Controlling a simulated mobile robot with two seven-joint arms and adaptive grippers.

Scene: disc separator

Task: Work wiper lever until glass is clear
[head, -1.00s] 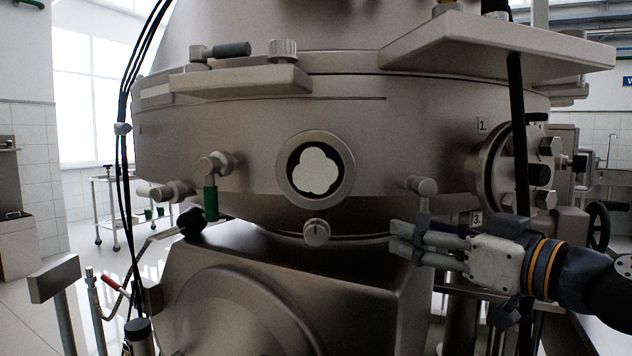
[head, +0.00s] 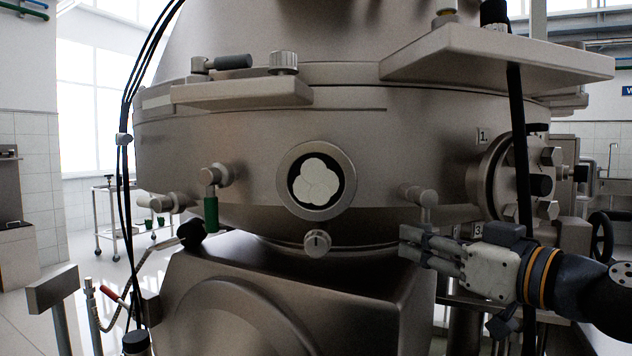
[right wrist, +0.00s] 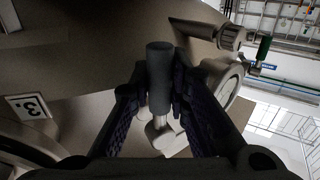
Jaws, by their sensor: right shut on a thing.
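The round sight glass (head: 316,180) faces me in a metal ring in the head view. A lever on a metal pivot (head: 420,194) sits right of the glass and hangs down. My right gripper (head: 410,244) is at its lower end. In the right wrist view the gripper (right wrist: 160,95) is shut on the lever's dark grey handle (right wrist: 159,75), which sits between both fingers. I cannot tell from a marking that this is the wiper lever. My left gripper is not in view.
A small knob (head: 317,242) is just below the glass. A green-handled valve (head: 211,212) is on the left. A thick black cable (head: 519,150) hangs behind my right wrist. A shelf (head: 497,55) juts out above. The vessel front between glass and lever is clear.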

